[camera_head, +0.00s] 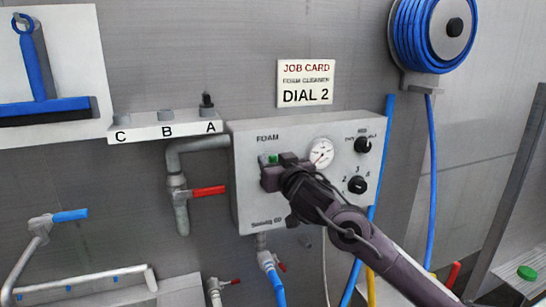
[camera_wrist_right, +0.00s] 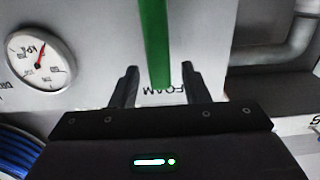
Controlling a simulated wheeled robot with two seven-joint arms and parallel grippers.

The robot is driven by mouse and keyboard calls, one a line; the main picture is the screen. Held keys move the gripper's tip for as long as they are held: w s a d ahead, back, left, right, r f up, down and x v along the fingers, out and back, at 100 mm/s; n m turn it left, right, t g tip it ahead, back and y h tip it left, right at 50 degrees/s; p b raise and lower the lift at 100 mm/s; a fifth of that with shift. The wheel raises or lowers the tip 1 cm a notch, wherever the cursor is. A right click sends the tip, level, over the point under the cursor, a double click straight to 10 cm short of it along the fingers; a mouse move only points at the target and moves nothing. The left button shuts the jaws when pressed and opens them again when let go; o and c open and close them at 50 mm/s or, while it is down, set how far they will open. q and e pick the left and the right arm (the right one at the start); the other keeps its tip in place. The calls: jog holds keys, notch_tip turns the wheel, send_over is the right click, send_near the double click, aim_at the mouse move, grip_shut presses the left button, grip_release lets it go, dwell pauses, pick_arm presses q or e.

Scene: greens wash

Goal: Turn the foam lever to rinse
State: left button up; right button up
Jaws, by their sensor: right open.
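The foam box (camera_head: 250,215) is a pale wall unit marked FOAM. Its green lever (camera_head: 272,158) shows only as a small bit above my right gripper (camera_head: 272,172), which hides the rest. In the right wrist view, where the box appears upside down, the green lever (camera_wrist_right: 155,40) is a long bar ending between the two fingertips. My right gripper (camera_wrist_right: 158,80) is open, with a finger on each side of the lever and visible gaps. Whether the fingers reach its depth I cannot tell. My left gripper is not in view.
The box also carries a pressure gauge (camera_head: 321,152) and two black knobs, one the numbered dial (camera_head: 357,185). A job card (camera_head: 306,83) above reads DIAL 2. A red-handled valve (camera_head: 208,191) is on the pipe to the left. A blue hose reel (camera_head: 440,30) hangs upper right.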

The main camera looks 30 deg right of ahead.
jog(key=shift+w+d, duration=0.15)
jog(key=shift+w, duration=0.4)
grip_shut()
